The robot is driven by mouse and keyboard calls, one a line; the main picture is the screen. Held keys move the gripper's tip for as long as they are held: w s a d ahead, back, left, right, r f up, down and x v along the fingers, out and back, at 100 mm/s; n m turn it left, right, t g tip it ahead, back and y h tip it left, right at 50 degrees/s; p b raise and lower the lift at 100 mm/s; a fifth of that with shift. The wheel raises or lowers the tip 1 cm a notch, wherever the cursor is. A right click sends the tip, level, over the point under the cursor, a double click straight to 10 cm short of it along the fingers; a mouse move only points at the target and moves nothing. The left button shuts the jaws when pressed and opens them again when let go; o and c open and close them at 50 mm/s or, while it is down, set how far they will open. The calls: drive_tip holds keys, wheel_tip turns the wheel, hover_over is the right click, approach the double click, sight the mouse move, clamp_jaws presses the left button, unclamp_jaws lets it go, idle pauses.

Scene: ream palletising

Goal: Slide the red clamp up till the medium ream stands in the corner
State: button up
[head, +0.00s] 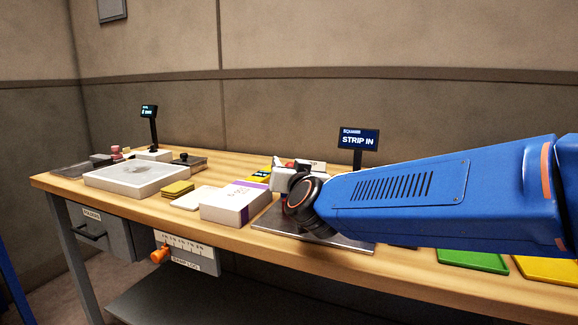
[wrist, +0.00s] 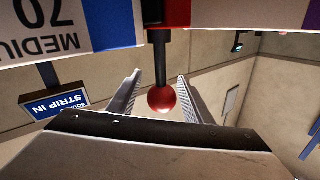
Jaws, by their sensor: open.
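In the wrist view the medium ream (wrist: 45,30) shows at the top left, its wrapper lettering upside down, with a blue band. The red clamp (wrist: 168,14) is beside it, with a dark stem ending in a red ball knob (wrist: 162,99). My gripper (wrist: 159,78) is open, with one finger on each side of the stem and knob and gaps showing. In the head view a small red part of the clamp (head: 289,164) shows behind my wrist. My arm hides most of the squaring station; whether the ream touches the corner cannot be told.
A metal plate (head: 345,239) lies under my wrist. A white ream with a purple band (head: 232,204) stands left of it. The STRIP IN sign (head: 358,139) stands behind. Green (head: 473,260) and yellow (head: 548,268) mats lie right; a pale tray (head: 134,176) lies far left.

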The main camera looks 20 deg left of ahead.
drive_tip(key=v, duration=1.7)
